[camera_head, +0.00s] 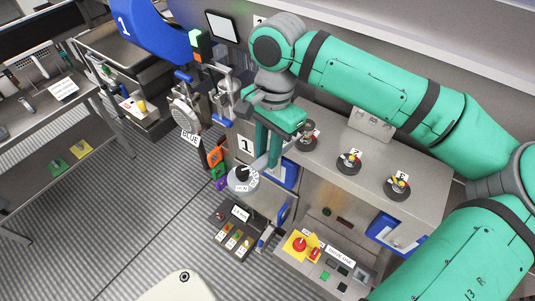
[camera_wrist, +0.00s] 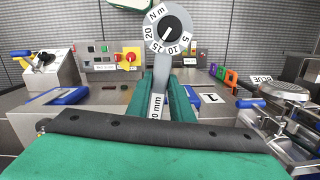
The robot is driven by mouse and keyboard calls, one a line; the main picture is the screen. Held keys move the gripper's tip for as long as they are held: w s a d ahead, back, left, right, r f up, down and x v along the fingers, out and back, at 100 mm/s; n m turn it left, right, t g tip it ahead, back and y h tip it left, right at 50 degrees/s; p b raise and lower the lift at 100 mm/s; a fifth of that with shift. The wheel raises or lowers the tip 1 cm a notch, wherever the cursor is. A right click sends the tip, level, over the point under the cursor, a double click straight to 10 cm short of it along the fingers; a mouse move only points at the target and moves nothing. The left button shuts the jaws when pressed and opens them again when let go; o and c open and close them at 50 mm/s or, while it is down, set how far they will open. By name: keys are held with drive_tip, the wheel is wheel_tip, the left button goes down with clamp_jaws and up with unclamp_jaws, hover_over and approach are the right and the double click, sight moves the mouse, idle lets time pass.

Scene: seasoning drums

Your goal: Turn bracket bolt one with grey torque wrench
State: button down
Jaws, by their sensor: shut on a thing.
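My gripper (camera_head: 270,152) is shut on the grey torque wrench (camera_head: 254,168), with its fingers pointing down in front of the cabinet. In the wrist view my gripper (camera_wrist: 160,92) has its two green fingers on either side of the wrench's grey shaft (camera_wrist: 157,103), which bears a "mm" label. The wrench's round dial (camera_wrist: 168,34) sticks out beyond the fingers and is marked N.m with 5 to 20. In the head view the dial (camera_head: 242,179) hangs over the floor, left of the cabinet. I cannot pick out bracket bolt one for sure in either view.
The cabinet top (camera_head: 330,140) carries several numbered round knobs (camera_head: 349,162). A metal assembly marked BLUE (camera_head: 187,115) stands left of the arm. Coloured hooks (camera_head: 216,168) sit on the cabinet's left side. A panel with a red knob (camera_head: 299,244) is below. Open floor lies left.

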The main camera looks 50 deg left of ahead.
drive_tip(key=shift+r, duration=1.65)
